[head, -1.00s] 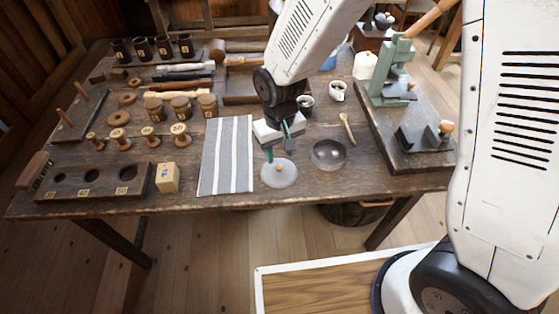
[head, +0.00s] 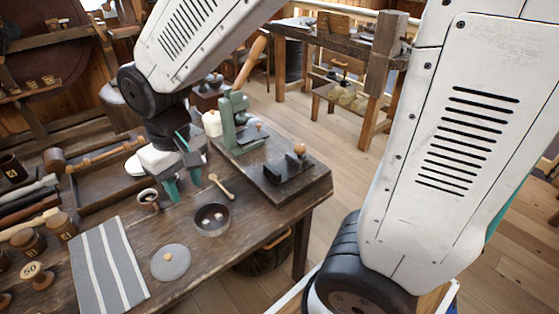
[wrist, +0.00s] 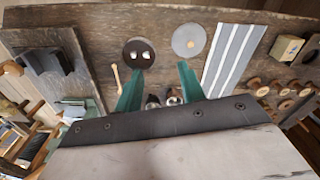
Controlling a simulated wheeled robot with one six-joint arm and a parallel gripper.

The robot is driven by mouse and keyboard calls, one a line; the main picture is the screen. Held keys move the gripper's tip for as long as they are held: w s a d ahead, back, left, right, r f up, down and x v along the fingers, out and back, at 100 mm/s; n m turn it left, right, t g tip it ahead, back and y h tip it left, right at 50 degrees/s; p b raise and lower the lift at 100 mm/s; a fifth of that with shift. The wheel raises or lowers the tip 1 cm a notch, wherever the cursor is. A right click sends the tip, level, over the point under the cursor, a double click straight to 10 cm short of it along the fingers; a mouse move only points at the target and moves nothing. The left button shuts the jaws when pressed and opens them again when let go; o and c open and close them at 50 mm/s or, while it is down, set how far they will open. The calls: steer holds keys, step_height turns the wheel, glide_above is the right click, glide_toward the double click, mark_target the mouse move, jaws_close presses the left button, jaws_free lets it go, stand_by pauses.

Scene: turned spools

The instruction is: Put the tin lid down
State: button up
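The tin lid (head: 171,262) is a flat grey disc with a small wooden knob. It lies flat on the table between the striped cloth and the dark bowl, and it also shows in the wrist view (wrist: 188,41). My gripper (head: 182,189) is above the table, behind the lid and apart from it. In the wrist view its two green fingers (wrist: 161,88) are spread wide with nothing between them. The dark round bowl (head: 211,219) stands open just right of the lid, with small pale things inside.
A grey striped cloth (head: 108,267) lies left of the lid. A wooden spoon (head: 221,186) lies behind the bowl. A small cup (head: 148,198) stands near my gripper. A green press (head: 237,126) stands on a dark board at the right. The table's front edge is close to the lid.

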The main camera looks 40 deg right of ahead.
steer(key=s+d+r+m, duration=0.1)
steer(key=s+d+r, duration=0.3)
steer(key=s+d, duration=0.2)
steer(key=s+d+r+m, duration=0.1)
steer(key=s+d+r, duration=0.3)
steer(key=s, duration=0.5)
steer(key=shift+s+d+r+m+t, duration=0.3)
steer(key=shift+s+d+r+t, duration=0.1)
steer(key=shift+d, duration=0.55)
